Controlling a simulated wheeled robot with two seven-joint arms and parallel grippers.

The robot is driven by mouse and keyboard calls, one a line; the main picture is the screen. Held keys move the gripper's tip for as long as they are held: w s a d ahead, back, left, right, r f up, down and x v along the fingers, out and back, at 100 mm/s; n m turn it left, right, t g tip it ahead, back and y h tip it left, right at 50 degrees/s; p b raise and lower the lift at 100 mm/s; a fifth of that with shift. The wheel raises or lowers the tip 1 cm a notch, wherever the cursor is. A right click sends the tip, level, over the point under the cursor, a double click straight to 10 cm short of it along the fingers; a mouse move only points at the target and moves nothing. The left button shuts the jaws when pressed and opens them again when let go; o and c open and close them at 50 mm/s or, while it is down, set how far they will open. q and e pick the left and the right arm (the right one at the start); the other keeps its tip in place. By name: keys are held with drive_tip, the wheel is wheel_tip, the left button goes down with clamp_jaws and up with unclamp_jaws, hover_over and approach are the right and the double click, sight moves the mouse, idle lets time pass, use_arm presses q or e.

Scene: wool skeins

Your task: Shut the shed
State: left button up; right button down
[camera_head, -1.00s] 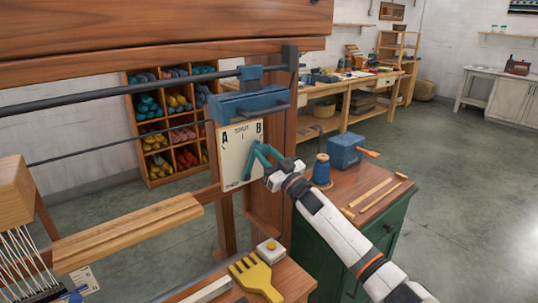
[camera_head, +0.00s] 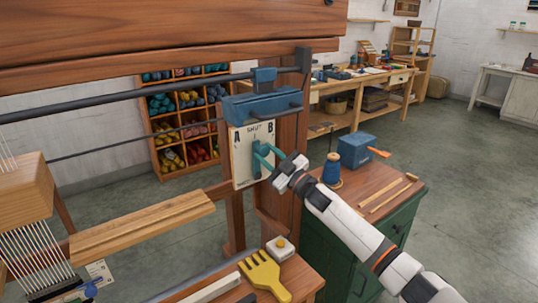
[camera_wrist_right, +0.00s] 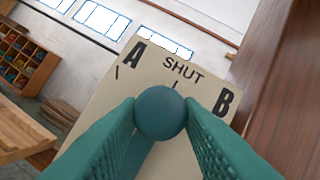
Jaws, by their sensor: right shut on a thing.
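A pale plate (camera_head: 240,172) marked A, SHUT and B is fixed to the loom's wooden post, under a blue block (camera_head: 262,107). My right gripper (camera_head: 262,160) is in front of this plate, coming from the right. In the right wrist view its green fingers are shut on a round dark teal knob (camera_wrist_right: 160,112), one finger on each side. The knob is just below the SHUT mark on the plate (camera_wrist_right: 125,85), with A to the left and B to the right. The knob's stem is mostly hidden. My left gripper is not in view.
A green cabinet (camera_head: 345,245) with a blue thread cone (camera_head: 331,170), a blue box (camera_head: 357,150) and wooden sticks stands right of the post. A yellow comb (camera_head: 264,275) lies in front. Wool shelves (camera_head: 160,152) stand behind. The floor at right is clear.

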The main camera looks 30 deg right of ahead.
drive_tip(key=c, duration=1)
unclamp_jaws()
drive_tip(key=shift+c, duration=0.2)
drive_tip(key=b+v, duration=0.2)
drive_tip(key=v, duration=1)
drive_tip(key=shift+f, duration=0.15)
